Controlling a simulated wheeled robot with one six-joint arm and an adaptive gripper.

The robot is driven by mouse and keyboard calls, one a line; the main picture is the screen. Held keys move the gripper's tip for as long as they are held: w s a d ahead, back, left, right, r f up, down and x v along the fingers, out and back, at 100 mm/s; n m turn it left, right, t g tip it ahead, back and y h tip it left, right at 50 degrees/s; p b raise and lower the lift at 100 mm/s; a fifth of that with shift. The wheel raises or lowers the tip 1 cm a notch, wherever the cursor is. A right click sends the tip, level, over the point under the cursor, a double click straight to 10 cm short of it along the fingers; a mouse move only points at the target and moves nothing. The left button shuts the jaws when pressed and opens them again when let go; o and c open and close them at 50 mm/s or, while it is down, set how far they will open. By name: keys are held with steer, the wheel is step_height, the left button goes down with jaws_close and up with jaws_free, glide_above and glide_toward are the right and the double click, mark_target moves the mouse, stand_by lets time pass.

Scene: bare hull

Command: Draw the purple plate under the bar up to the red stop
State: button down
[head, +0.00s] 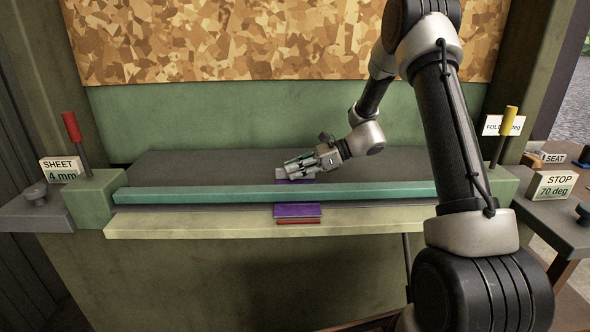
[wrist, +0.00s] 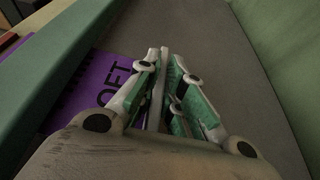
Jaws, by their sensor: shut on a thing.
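The purple plate (head: 298,210) lies flat under the long teal bar (head: 340,192). Its larger visible part is on the near side of the bar, with a small part behind it. The red stop (head: 298,221) is a narrow strip just in front of the plate's near edge; I cannot tell whether they touch. My gripper (head: 292,168) is behind the bar, shut on a thin grey upright tab at the plate's rear. In the wrist view, my gripper (wrist: 160,70) pinches this tab (wrist: 157,85), beside the plate (wrist: 85,82) with partly hidden dark lettering.
A red-handled lever (head: 72,128) stands at the bar's left end and a yellow-handled lever (head: 508,122) at its right. Labels read SHEET 4 mm (head: 60,170) and STOP 70 deg (head: 552,186). The grey bed (head: 200,168) behind the bar is otherwise clear.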

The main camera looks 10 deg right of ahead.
steer(key=shift+s+a, duration=0.15)
steer(key=shift+s, duration=0.45)
steer(key=c, duration=1.5)
jaws_free()
steer(key=shift+o, duration=0.6)
steer(key=o, duration=0.4)
steer(key=shift+r, duration=2.45)
